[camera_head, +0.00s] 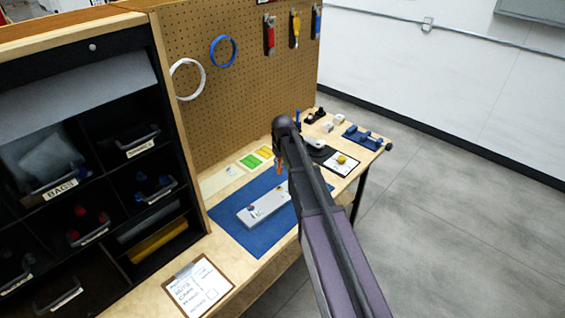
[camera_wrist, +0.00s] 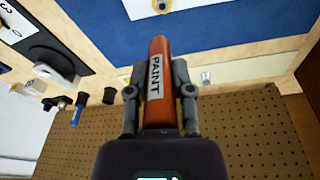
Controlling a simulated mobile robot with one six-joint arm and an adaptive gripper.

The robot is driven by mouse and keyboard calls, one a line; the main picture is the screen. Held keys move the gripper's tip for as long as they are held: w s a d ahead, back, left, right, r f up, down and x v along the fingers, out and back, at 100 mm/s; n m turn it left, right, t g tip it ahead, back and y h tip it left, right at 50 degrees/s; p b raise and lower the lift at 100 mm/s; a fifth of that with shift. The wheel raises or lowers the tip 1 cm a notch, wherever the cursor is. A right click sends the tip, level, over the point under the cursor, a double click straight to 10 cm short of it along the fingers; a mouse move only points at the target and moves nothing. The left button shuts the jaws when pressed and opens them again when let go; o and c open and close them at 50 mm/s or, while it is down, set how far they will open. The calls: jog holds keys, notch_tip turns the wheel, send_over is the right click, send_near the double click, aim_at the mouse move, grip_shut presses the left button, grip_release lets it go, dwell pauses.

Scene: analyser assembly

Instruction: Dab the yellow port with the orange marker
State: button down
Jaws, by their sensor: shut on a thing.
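My gripper (camera_wrist: 158,80) is shut on the orange marker (camera_wrist: 158,60), which carries a "PAINT" label. The marker's far end extends past the fingertips, over the blue mat (camera_wrist: 235,28). In the head view a bit of orange shows beneath my gripper (camera_head: 281,160), above the mat's back part. The grey analyser block (camera_head: 264,207) lies on the mat with small fittings on its top. The marker is apart from the block, which shows only partly at the wrist view's top edge.
A pegboard (camera_head: 235,90) rises behind the bench. A clipboard (camera_head: 196,289) lies at the near end. Green and yellow cards (camera_head: 255,159) lie behind the mat. A blue fixture (camera_head: 362,139) and other small parts stand at the far end. A bin cabinet (camera_head: 90,150) stands left.

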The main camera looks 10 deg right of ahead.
aim_at(280, 173)
jog(key=shift+f, duration=0.15)
jog(key=shift+f+b, duration=2.85)
jog(key=shift+b, duration=0.15)
jog(key=shift+f+b, duration=0.6)
dwell(0.8)
jog(key=shift+r, duration=0.15)
jog(key=shift+r+p, duration=3.4)
jog(key=shift+p, duration=0.15)
